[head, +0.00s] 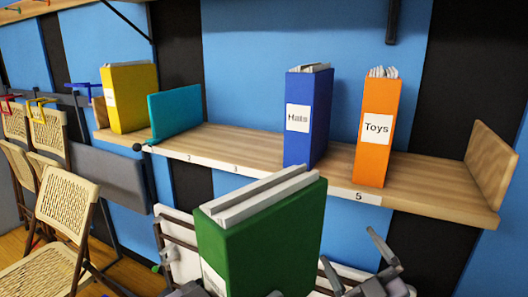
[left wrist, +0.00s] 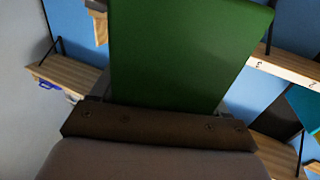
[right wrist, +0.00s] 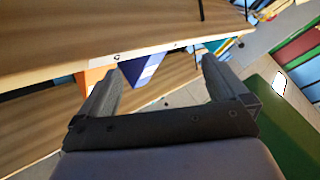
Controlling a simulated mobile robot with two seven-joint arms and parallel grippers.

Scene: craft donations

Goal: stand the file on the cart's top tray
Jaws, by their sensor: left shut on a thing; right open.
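A green file (head: 262,242) with white papers at its top fills the lower middle of the head view, in front of the shelf. My left gripper (left wrist: 160,100) is shut on the green file, which also fills the upper middle of the left wrist view (left wrist: 185,50). In the head view the file mostly hides this gripper. My right gripper (head: 357,262) is open and empty, just right of the file; its spread fingers show in the right wrist view (right wrist: 160,78), with the file (right wrist: 275,125) to their right. I cannot make out the cart's top tray.
A wooden wall shelf (head: 430,195) holds a yellow file (head: 130,98), a teal divider (head: 176,113), a blue file (head: 306,120) labelled Hats and an orange file (head: 376,130) labelled Toys. Folding chairs (head: 65,210) stand at the left. White panels (head: 182,262) show below the shelf.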

